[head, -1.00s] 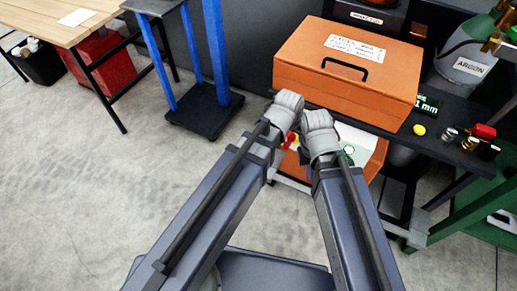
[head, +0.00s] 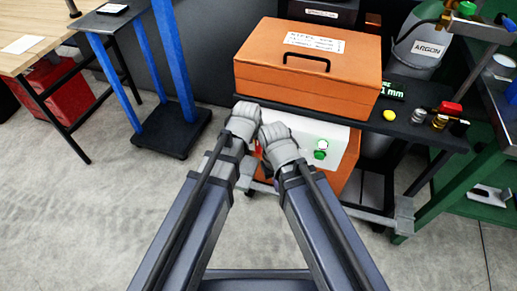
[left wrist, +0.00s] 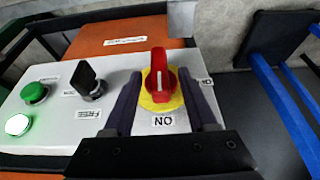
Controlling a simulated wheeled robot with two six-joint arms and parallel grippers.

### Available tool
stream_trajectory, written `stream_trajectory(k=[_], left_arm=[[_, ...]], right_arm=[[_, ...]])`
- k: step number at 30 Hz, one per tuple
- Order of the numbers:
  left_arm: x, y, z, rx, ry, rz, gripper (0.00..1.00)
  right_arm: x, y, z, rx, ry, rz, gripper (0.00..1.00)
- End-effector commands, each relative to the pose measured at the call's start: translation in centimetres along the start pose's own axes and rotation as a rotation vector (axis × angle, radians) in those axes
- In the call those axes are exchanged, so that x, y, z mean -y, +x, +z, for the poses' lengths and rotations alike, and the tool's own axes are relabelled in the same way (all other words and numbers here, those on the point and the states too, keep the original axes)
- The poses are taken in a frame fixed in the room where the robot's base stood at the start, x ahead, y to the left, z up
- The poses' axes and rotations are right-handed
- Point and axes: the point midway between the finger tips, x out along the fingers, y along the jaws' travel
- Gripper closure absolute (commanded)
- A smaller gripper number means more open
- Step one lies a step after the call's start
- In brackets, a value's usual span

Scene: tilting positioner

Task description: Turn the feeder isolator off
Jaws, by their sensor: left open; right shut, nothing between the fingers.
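The feeder isolator is a red rotary handle on a yellow disc (left wrist: 158,62), on a pale panel (left wrist: 55,80). Its long axis runs up and down in the left wrist view, in line with an upside-down "ON" label below it. Another label at the right is partly covered by a finger. My left gripper (left wrist: 160,84) is open, one finger on each side of the handle; contact cannot be told. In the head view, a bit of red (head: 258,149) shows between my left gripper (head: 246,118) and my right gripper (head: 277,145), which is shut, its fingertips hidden.
A black selector (left wrist: 87,78) and two green buttons (left wrist: 34,92) sit beside the isolator. An orange box (head: 310,70) stands on a dark shelf above the panel. A blue-legged stand (head: 175,125) is at left; open floor lies between.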

Motion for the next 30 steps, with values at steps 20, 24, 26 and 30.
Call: stream_trajectory(k=[20,24,26,30], left_arm=[[0.0,2.3,0.0,0.000,0.000,0.000,0.62],[0.0,2.3,0.0,0.000,0.000,0.000,0.77],[0.0,2.3,0.0,0.000,0.000,0.000,0.84],[0.0,2.3,0.0,0.000,0.000,0.000,1.00]], right_arm=[[0.2,2.1,-0.1,0.000,0.000,0.000,1.00],[0.2,2.1,-0.1,0.000,0.000,0.000,1.00],[0.2,2.1,-0.1,0.000,0.000,0.000,1.00],[0.2,2.1,-0.1,0.000,0.000,0.000,1.00]])
